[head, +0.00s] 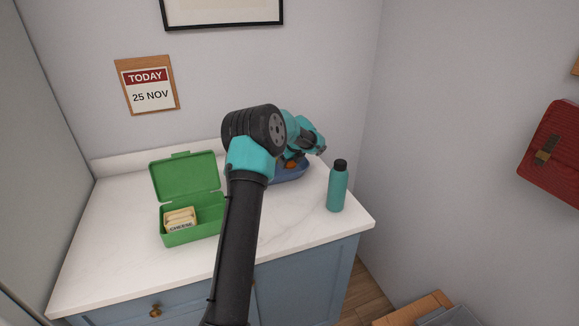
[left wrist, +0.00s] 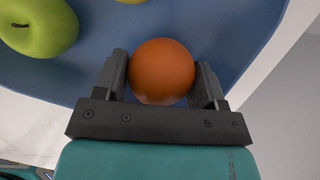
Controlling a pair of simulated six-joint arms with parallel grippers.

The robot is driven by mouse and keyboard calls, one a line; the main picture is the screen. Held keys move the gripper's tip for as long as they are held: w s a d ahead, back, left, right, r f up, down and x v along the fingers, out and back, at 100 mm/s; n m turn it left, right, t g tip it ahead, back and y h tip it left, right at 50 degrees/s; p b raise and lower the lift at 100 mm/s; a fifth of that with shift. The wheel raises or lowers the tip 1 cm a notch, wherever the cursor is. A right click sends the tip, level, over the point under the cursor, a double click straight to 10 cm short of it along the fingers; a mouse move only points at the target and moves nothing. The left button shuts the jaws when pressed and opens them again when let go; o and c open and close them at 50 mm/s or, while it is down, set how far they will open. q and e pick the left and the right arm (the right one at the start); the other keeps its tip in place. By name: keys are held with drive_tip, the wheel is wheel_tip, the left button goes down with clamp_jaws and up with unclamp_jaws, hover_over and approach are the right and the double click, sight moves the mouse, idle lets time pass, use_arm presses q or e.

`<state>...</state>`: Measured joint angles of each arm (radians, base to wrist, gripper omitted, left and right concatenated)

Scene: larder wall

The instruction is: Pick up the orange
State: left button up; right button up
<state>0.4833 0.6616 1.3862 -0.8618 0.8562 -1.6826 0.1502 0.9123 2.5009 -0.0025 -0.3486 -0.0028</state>
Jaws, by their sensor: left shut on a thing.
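The orange (left wrist: 161,72) sits between the two fingers of my left gripper (left wrist: 161,85) in the left wrist view, and the gripper is shut on it. Below it is the blue bowl (left wrist: 215,22), which fills most of that view. In the head view my left arm covers much of the blue bowl (head: 290,174). A small part of the orange (head: 291,164) shows there under the gripper, at the bowl. I cannot tell whether the orange touches the bowl. My right gripper is in neither view.
A green apple (left wrist: 38,24) and part of a yellow fruit lie in the bowl. An open green lunchbox (head: 186,177) with cheese sandwiches (head: 180,219) stands left on the white counter (head: 115,240). A teal bottle (head: 338,187) stands right of the bowl. The wall is close behind.

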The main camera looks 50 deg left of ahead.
use_arm(q)
wheel_tip(320, 180, up, 8)
drive_tip(key=shift+f, duration=0.15)
drive_tip(key=shift+s, duration=0.15)
idle(0.5)
drive_tip(key=shift+s+d+r, duration=0.1)
drive_tip(key=shift+s+r, duration=0.2)
drive_tip(key=shift+s, duration=0.3)
drive_tip(key=s+d, duration=0.2)
drive_tip(key=s, duration=1.5)
drive_tip(key=s+d, duration=0.1)
drive_tip(key=s, duration=1.7)
drive_tip(key=shift+d, duration=0.35)
drive_tip(key=shift+f, duration=0.3)
drive_tip(key=shift+f, duration=2.25)
drive_tip(key=shift+f, duration=0.7)
